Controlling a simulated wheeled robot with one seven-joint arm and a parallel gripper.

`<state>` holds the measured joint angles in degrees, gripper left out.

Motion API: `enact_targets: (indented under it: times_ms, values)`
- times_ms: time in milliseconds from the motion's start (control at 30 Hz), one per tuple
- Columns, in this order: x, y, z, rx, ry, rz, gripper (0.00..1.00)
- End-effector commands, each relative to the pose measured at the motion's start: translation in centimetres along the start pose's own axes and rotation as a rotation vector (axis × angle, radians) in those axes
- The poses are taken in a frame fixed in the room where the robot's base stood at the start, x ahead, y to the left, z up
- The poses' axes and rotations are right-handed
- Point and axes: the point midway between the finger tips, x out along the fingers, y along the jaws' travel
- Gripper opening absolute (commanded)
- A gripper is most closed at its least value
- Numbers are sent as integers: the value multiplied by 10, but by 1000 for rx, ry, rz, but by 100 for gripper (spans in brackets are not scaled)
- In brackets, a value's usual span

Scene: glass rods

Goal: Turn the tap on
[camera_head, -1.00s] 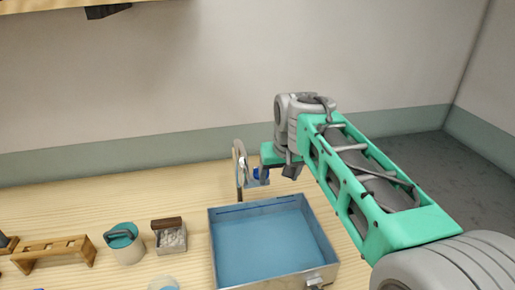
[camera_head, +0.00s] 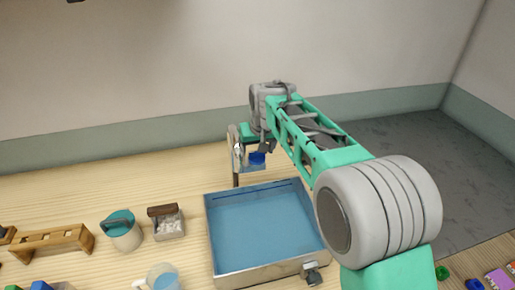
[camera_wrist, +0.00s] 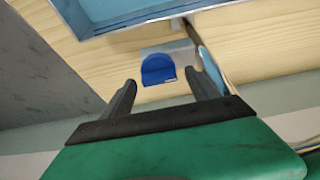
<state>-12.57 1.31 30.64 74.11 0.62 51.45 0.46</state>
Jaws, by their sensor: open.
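The tap (camera_head: 236,160) is a curved metal spout behind the blue-bottomed basin (camera_head: 262,225). Its blue handle (camera_head: 257,159) shows just below my gripper (camera_head: 253,148) in the head view. In the wrist view, the blue handle (camera_wrist: 158,69) lies ahead of and between the two dark fingers of my gripper (camera_wrist: 163,88), apart from both. The tap's spout (camera_wrist: 212,68) passes close to the right finger. My gripper is open and empty. The fingertips are hard to make out in the head view.
Left of the basin stand a box with white contents (camera_head: 167,224), a teal-lidded pot (camera_head: 122,231) and a wooden rack (camera_head: 52,241). A clear jug (camera_head: 161,277) stands at the front. Several small coloured items lie at the lower right. The back wall is behind the tap.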

Motion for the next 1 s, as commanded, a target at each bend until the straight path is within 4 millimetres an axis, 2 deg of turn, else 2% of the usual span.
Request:
enact_targets:
  times_ms: [67,167,833,1000]
  values:
    - [0,1,0,1,0,0,70]
    - [0,1,0,2,0,1,63]
    - [-1,1,0,1,0,1,8]
    - [-1,1,0,-3,0,-1,7]
